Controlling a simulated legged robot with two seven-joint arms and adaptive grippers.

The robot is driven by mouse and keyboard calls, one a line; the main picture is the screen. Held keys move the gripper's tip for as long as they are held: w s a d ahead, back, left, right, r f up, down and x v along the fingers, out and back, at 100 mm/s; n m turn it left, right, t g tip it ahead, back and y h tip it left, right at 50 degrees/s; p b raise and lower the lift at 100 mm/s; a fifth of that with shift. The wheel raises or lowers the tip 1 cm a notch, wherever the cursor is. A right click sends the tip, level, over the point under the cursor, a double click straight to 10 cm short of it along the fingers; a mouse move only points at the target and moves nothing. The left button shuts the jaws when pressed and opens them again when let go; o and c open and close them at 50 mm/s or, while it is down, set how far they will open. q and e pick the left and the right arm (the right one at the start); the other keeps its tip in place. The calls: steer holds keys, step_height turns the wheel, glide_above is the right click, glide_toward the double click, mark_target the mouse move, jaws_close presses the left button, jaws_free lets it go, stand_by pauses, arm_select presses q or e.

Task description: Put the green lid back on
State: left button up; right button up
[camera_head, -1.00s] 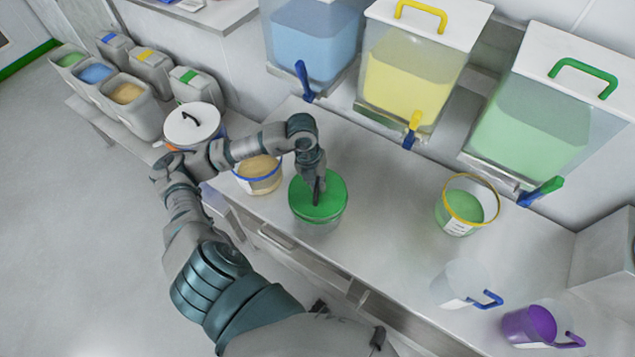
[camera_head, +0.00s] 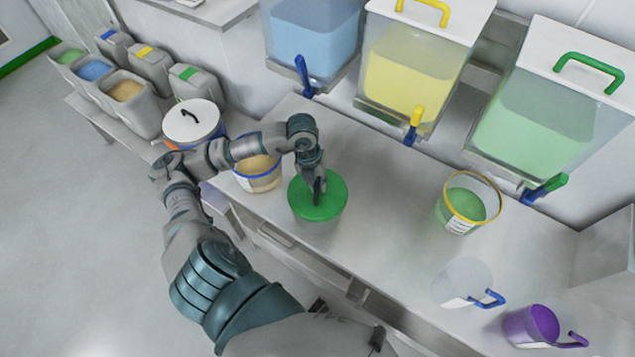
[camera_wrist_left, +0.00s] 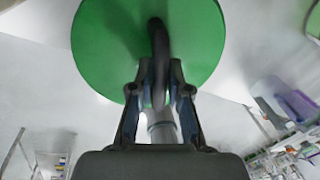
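The green lid (camera_head: 330,207) is a flat round disc with a dark handle, above the middle of the steel bench. My left gripper (camera_head: 318,185) points down at it. In the left wrist view, the fingers (camera_wrist_left: 159,75) close around the dark handle, with the green lid (camera_wrist_left: 100,45) beyond. A greyish shape shows under the lid's front edge; I cannot tell whether it is a tub or a shadow. An open, yellow-rimmed tub (camera_head: 459,223) of green powder stands to the right, apart from the lid. My right gripper is out of view.
A blue-rimmed tub (camera_head: 260,182) of tan powder stands close left, beside a white-lidded tub (camera_head: 192,120). Dispensers with blue, yellow (camera_head: 410,80) and green contents line the back. A clear jug (camera_head: 460,285) and purple jug (camera_head: 530,327) stand front right. Bench between lid and yellow-rimmed tub is clear.

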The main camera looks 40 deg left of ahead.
arm_select(q)
steer(key=shift+o, duration=1.3)
step_height(320, 180, up, 12)
steer(key=a, duration=0.2)
steer(key=shift+s+f, duration=0.15)
steer(key=shift+s, duration=0.15)
steer(key=shift+a, duration=0.1)
